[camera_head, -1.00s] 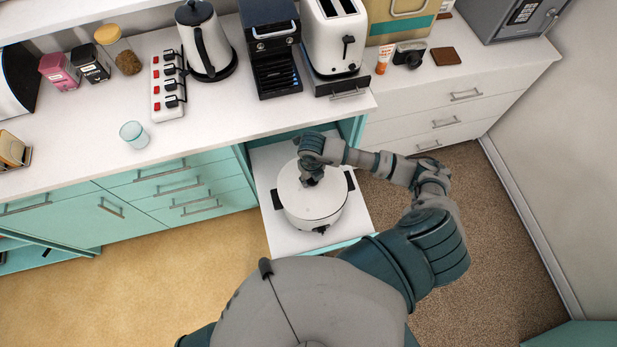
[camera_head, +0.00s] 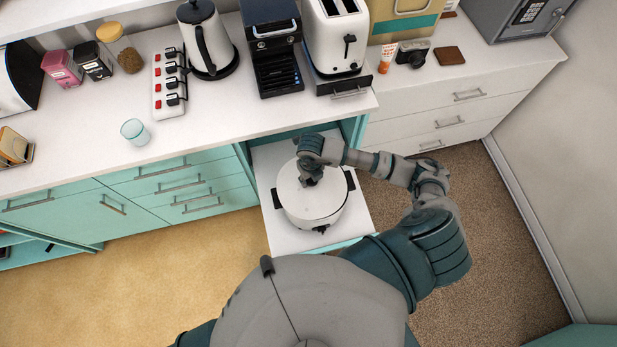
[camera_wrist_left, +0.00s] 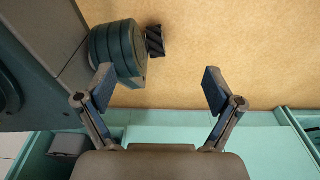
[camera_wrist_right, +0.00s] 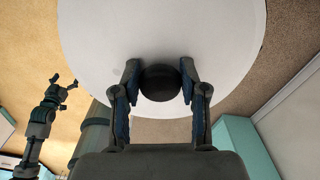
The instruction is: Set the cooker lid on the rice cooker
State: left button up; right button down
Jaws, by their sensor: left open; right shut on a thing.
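The white rice cooker (camera_head: 313,215) with dark side handles stands on a pulled-out white shelf (camera_head: 278,235) below the counter. The white cooker lid (camera_head: 318,203) lies over the cooker's top, and appears level and about centred. Whether it fully touches the rim cannot be told. My right gripper (camera_head: 309,178) is above the lid. In the right wrist view my right gripper (camera_wrist_right: 160,84) is shut on the lid's round black knob (camera_wrist_right: 160,82), with the white lid (camera_wrist_right: 160,35) spreading beyond it. My left gripper (camera_wrist_left: 162,90) is open and empty over the floor and teal cabinets.
The counter above holds a toaster (camera_head: 336,35), a coffee machine (camera_head: 272,45), a kettle (camera_head: 207,40), a power strip (camera_head: 169,83) and a glass (camera_head: 135,131). Teal drawers (camera_head: 180,190) stand left of the shelf. Floor in front is clear.

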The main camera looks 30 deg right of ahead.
jog(key=shift+a, duration=0.4)
jog(key=shift+d, duration=0.1)
jog(key=shift+d+f, duration=0.15)
jog(key=shift+d, duration=0.7)
jog(key=shift+d+f+b, duration=0.15)
jog(key=shift+d+b, duration=0.05)
jog(key=shift+b, duration=0.1)
jog(key=shift+a, duration=0.2)
jog(key=shift+d, duration=0.2)
pick_arm(q)
jog(key=shift+s+a+f, duration=0.2)
jog(key=shift+a+f, duration=0.15)
jog(key=shift+f, duration=0.1)
pick_arm(e)
jog(key=shift+a, duration=0.1)
jog(key=shift+w+a+f, duration=0.1)
jog(key=shift+a, duration=0.05)
